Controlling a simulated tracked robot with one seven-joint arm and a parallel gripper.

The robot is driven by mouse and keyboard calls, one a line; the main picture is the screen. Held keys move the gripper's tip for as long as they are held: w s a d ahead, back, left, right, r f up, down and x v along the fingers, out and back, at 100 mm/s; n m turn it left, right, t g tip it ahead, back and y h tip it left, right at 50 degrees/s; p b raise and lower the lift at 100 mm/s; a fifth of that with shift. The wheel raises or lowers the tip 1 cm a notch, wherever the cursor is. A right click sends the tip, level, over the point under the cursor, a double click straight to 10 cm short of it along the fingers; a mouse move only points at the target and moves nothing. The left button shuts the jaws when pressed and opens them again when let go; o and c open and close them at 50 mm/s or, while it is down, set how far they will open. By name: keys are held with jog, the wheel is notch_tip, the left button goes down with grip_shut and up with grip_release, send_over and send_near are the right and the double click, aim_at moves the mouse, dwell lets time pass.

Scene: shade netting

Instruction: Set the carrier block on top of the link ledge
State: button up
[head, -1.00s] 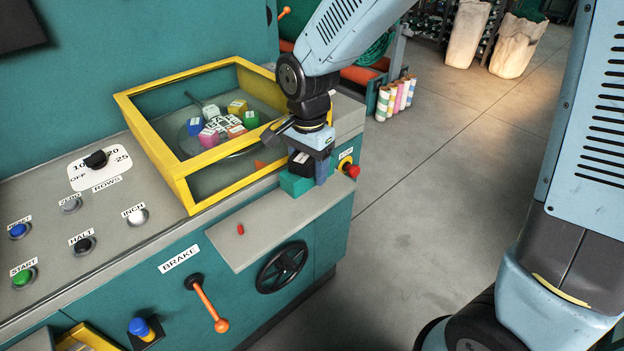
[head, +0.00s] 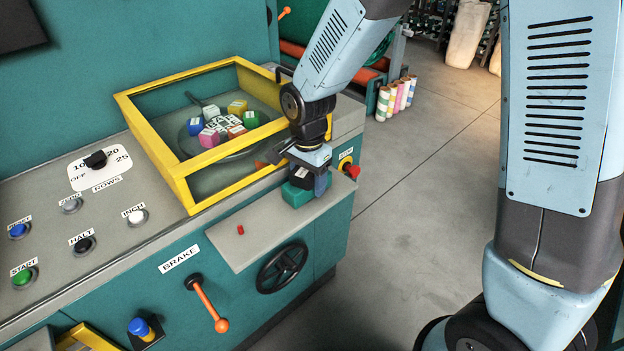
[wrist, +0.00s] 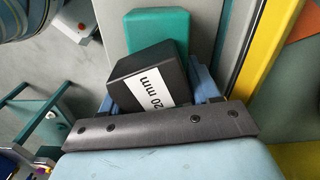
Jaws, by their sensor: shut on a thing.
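The carrier block (head: 297,195) appears as a teal piece with a black part labelled "20 mm"; it also shows in the wrist view (wrist: 158,38). My gripper (head: 308,180) is shut on it, with blue fingers either side of the black part (wrist: 143,74). The block is over the right end of the flat grey shelf on the machine front, which I take as the link ledge (head: 255,235). I cannot tell whether its underside touches the shelf.
A small red peg (head: 240,230) stands on the grey shelf. A yellow-framed bin (head: 150,150) with coloured cubes is close behind my gripper. A red knob (head: 351,171) is to its right. A black handwheel (head: 282,267) and orange brake lever (head: 208,305) are below.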

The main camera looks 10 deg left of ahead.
jog(key=o, duration=1.5)
notch_tip(320, 180, up, 12)
jog(key=shift+r, duration=0.1)
jog(key=shift+d, duration=0.1)
